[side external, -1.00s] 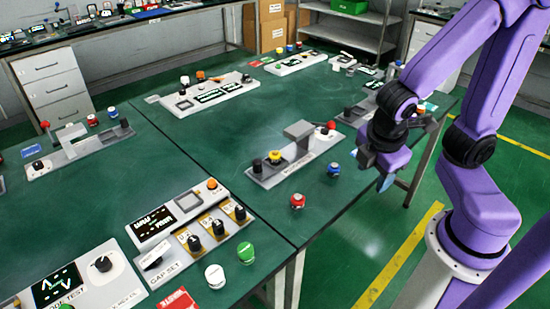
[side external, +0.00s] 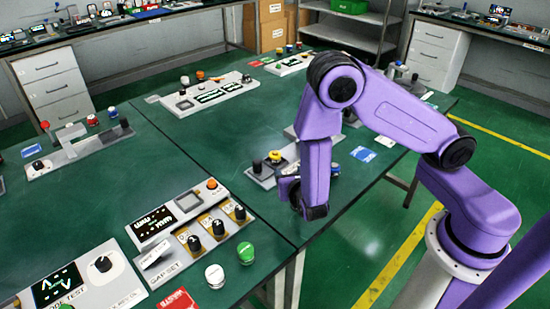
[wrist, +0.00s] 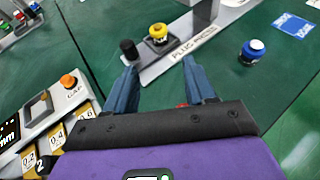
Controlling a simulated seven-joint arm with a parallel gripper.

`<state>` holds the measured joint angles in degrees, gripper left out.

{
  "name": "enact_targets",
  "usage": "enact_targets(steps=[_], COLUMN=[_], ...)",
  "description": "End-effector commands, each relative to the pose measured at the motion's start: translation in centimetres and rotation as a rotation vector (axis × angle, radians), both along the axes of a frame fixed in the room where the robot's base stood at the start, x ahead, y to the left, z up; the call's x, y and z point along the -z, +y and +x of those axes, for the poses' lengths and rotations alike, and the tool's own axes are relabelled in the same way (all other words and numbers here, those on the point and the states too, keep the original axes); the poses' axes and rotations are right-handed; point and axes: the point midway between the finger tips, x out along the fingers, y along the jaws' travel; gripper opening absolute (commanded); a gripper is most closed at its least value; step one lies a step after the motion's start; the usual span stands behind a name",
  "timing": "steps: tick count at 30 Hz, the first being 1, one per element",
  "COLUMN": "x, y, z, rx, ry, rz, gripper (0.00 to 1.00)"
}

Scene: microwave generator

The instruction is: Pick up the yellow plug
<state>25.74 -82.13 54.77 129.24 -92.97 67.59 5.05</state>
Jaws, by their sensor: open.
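The yellow plug (side external: 275,157) stands upright on the grey plug panel (side external: 256,182), beside a black plug (side external: 257,166). In the wrist view, the yellow plug (wrist: 158,34) sits beyond my fingertips, with the black plug (wrist: 129,47) to its left. My gripper (wrist: 159,66) is open and empty, its two blue-grey fingers apart and pointing toward the panel. In the side view, my gripper (side external: 287,188) hangs at the near edge of the panel, and its fingers are hard to make out. My arm hides part of the panel.
A blue plug (wrist: 253,48) stands on the green table to the right of the panel. A bit of red (wrist: 182,104) shows by the right finger. A gap-set panel (side external: 190,230) lies at near left, with green (side external: 245,252) and white (side external: 214,276) plugs beside it.

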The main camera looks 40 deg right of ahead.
Motion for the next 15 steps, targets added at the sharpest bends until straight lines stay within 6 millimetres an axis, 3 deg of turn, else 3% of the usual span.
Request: enact_targets(steps=[5,15], x=[0.9,3.3], y=[-0.4,-3.6], z=[1.1,6.0], rx=[-0.018,-0.014], ry=[0.006,0.005], rz=[-0.012,-0.010], gripper=[0.55,0.55])
